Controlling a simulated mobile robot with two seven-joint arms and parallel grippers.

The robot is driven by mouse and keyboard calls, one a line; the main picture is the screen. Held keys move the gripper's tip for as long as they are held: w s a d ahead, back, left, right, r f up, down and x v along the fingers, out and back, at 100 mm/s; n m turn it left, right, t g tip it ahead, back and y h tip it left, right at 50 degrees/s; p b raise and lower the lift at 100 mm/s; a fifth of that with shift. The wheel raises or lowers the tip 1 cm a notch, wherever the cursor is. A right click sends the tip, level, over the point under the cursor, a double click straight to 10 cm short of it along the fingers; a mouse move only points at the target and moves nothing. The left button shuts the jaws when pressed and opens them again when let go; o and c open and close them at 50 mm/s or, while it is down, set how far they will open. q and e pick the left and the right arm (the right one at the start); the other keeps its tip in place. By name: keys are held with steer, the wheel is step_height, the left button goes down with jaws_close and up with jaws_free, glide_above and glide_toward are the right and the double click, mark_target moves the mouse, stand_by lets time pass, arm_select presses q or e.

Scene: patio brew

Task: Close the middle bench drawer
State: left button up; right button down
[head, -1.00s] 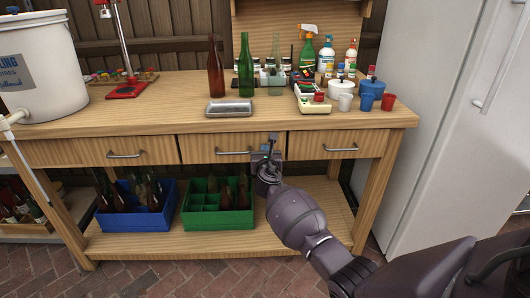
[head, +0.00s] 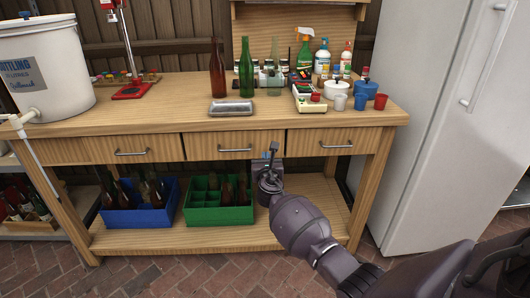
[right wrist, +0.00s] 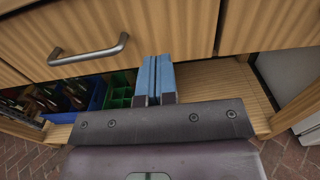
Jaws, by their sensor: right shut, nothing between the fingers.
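The middle bench drawer (head: 205,146) has a wooden front with a metal bar handle (head: 234,150). Its front looks flush with the drawers on both sides. My right gripper (head: 270,150) is at the right part of this front, right of the handle. In the right wrist view, its blue fingers (right wrist: 156,78) are together and empty. They point at the lower part of the drawer front (right wrist: 165,25), right of the handle (right wrist: 90,50). I cannot tell whether they touch the wood. My left gripper is not in view.
The left drawer (head: 80,151) and right drawer (head: 310,142) flank it. Below, a blue crate (head: 140,217) and a green crate (head: 218,215) hold bottles on the lower shelf. Bottles and cups stand on the benchtop. A white fridge (head: 430,130) stands at the right.

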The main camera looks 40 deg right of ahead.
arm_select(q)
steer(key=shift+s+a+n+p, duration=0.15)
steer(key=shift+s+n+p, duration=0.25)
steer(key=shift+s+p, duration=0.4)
arm_select(e)
steer(key=v, duration=0.7)
steer(key=shift+s, duration=0.3)
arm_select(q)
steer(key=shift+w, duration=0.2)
arm_select(e)
steer(key=shift+a, duration=0.1)
